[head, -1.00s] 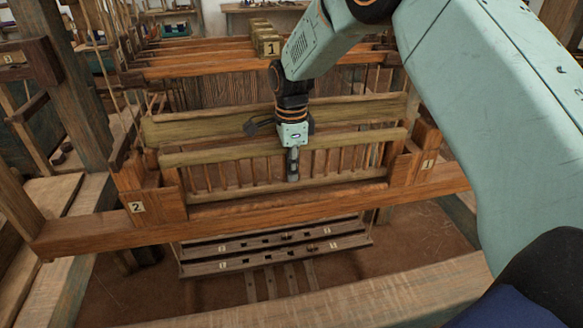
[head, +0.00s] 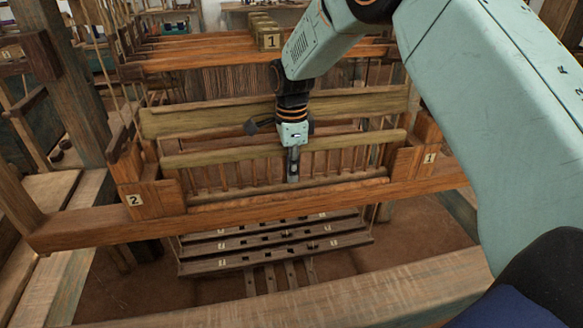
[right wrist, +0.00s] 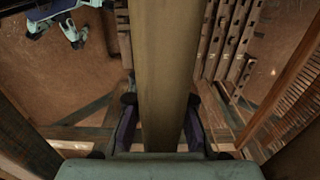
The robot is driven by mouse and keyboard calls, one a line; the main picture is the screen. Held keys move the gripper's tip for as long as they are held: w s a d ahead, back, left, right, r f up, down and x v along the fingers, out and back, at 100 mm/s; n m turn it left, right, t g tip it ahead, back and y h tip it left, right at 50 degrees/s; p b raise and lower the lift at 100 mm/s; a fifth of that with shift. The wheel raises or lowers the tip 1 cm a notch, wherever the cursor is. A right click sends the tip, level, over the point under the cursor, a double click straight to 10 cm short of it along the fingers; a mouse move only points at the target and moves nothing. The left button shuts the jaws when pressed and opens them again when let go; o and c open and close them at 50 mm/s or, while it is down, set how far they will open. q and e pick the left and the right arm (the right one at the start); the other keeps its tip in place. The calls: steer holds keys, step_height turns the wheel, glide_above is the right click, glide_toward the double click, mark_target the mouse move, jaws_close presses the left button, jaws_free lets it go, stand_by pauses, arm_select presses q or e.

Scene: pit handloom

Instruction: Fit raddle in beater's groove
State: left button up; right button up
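The raddle (head: 230,155) is a pale olive wooden bar with a row of upright pegs. It stands along the beater (head: 160,215), an orange-brown frame with end blocks marked 2 and 1. The raddle's foot lies close above the beater's lower beam. The groove is hidden, so I cannot tell how deep the raddle sits. My right gripper (head: 293,165) comes down at mid-length and is shut on the raddle's top bar. In the right wrist view the bar (right wrist: 168,80) runs between both fingers. My left gripper is not in view.
A thicker olive board (head: 210,118) runs behind the raddle, close to my right wrist. Dark slotted bars (head: 275,242) hang below the beater. A front beam (head: 330,300) crosses the near side. Posts and cords stand at the left.

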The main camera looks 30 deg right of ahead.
steer(key=shift+o, duration=1.4)
steer(key=shift+f, duration=0.1)
step_height(320, 180, up, 12)
steer(key=shift+r, duration=0.1)
step_height(320, 180, up, 7)
steer(key=p, duration=0.8)
stand_by(0.8)
